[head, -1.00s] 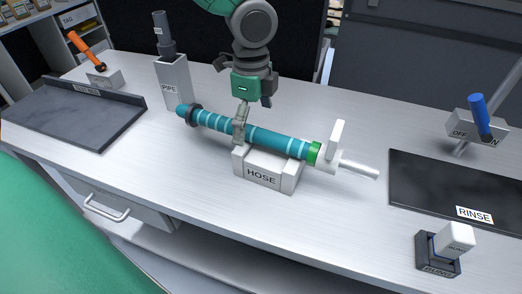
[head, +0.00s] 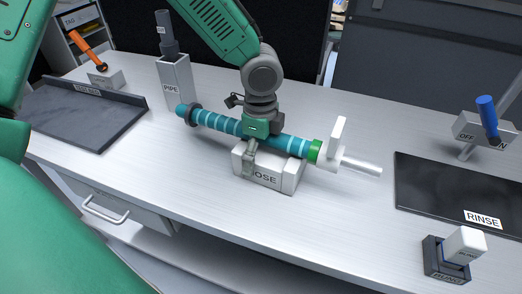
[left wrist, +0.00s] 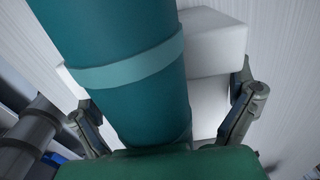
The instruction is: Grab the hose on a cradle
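The teal hose (head: 221,123) with light rings and a green collar lies across the white cradle (head: 288,180) labelled HOSE. A white handle-like nozzle (head: 335,150) is at its right end. My left gripper (head: 250,157) is low over the middle of the hose, above the cradle. In the left wrist view the fingers stand open on either side of the hose (left wrist: 120,65), with a clear gap on the right side. The cradle (left wrist: 215,45) shows behind it. In the head view one finger hangs in front of the hose and the other is hidden. My right gripper is not in view.
A grey PIPE holder (head: 175,80) stands behind the hose's left end. A dark tray (head: 80,115) is at the left, and a RINSE mat (head: 450,185) at the right. A blue-handled switch (head: 487,118) and a white block in a dark stand (head: 447,258) are at the right.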

